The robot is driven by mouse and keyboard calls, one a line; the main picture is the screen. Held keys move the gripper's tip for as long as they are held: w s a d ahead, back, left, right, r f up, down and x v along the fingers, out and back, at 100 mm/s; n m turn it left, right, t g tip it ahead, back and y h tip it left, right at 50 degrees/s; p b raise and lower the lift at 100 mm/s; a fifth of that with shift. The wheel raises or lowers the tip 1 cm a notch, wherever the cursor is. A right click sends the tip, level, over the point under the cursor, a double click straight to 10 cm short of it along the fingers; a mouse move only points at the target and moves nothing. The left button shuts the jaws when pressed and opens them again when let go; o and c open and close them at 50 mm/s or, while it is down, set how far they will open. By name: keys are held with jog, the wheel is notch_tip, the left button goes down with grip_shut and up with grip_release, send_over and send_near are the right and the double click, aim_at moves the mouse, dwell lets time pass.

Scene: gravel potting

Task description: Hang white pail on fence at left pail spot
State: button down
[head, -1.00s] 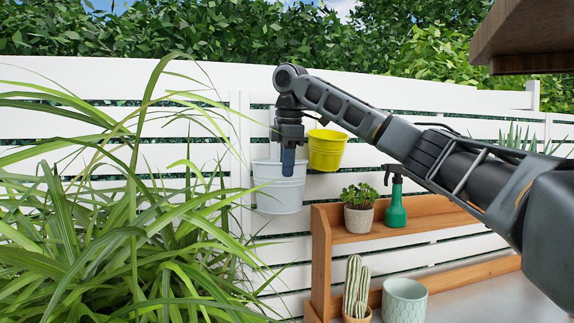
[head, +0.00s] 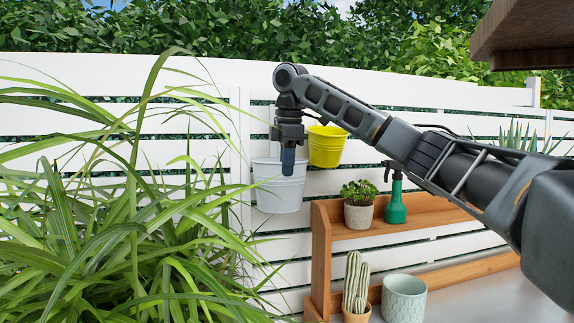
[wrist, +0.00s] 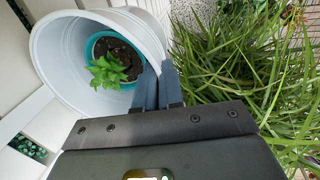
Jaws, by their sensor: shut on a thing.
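The white pail (head: 279,190) is upright in front of the white fence, left of the yellow pail (head: 327,147). My gripper (head: 288,164) points down and is shut on the pail's near rim. In the wrist view, my gripper's fingers (wrist: 171,88) pinch the wall of the pail (wrist: 60,60). A teal pot (wrist: 92,45) with dark soil and a small green plant (wrist: 108,70) shows inside the pail. The fence (head: 205,75) is close behind the pail; I cannot tell whether the pail hangs on it. The pail's back rim contact is hidden.
Long grass leaves (head: 110,220) fill the left side, close to the pail. A wooden shelf (head: 322,250) stands at lower right, with a potted succulent (head: 358,205), a green spray bottle (head: 396,205), a cactus (head: 355,285) and a pale green pot (head: 403,298).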

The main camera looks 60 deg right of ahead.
jog(key=shift+f, duration=0.1)
dwell(0.7)
jog(key=c, duration=1.2)
grip_release()
jog(key=shift+o, duration=0.5)
jog(key=o, duration=0.4)
jog(key=shift+s+r, duration=0.1)
jog(key=shift+r, duration=0.35)
jog(key=shift+a+r, duration=0.1)
jog(key=shift+r, duration=0.2)
